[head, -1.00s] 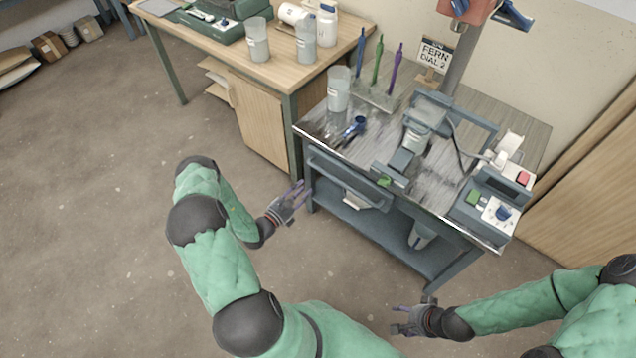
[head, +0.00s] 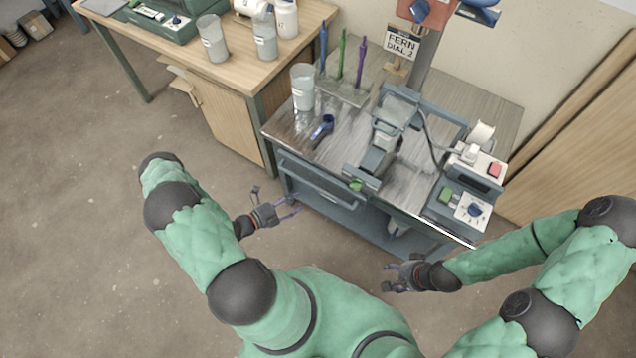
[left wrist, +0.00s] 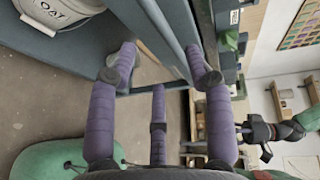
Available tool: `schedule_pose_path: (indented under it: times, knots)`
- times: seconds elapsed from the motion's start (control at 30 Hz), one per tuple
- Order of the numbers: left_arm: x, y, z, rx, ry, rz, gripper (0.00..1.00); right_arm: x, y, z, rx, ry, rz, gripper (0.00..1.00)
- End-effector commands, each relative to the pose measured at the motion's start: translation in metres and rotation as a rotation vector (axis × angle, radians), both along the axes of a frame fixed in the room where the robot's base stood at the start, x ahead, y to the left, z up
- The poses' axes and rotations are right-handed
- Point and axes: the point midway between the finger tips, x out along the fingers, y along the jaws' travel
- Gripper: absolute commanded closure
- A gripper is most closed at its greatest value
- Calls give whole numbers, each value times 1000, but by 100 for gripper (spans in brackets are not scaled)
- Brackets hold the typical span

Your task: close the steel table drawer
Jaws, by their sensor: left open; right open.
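The steel table (head: 425,212) stands at centre right with a grey metal top. Its blue-grey drawer (head: 318,187) is at the front left, below the top; how far it stands out is hard to tell. My left gripper (head: 294,208) is open and empty just in front of the drawer's lower left part. In the left wrist view, a blue-grey panel edge (left wrist: 160,35) runs between the spread purple fingers of that gripper (left wrist: 165,65); contact cannot be told. My right gripper (head: 388,279) is open and empty, in front of the table and apart from it.
A bucket marked OAT (left wrist: 62,12) is on the lower shelf. A stand device (head: 385,135), a control box (head: 465,200), a beaker (head: 303,88) and a blue tool (head: 322,128) are on the steel table. A wooden bench (head: 225,90) adjoins at left.

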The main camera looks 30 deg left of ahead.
Motion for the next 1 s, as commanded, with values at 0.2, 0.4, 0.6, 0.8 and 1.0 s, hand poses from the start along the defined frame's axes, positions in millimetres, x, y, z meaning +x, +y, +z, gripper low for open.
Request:
schedule_pose_path:
  times: [0.2, 0.4, 0.6, 0.8, 1.0]
  knots:
    - [22, -13, -6, -2, 0, -5, 49, 0, 0, -5, 0, 1, 0, 42]
    - [54, -29, -13, 0, -2, -5, 49, 0, 0, -12, 0, 1, 0, 42]
    - [79, -42, -18, 0, -1, -3, 49, 0, 0, -17, 0, 1, 0, 42]
    - [91, -48, -19, 0, 0, 0, 49, 0, 0, -19, 0, 0, 0, 42]
    - [93, -48, -19, 0, 0, 1, 49, 0, 0, -19, 0, 0, 0, 42]
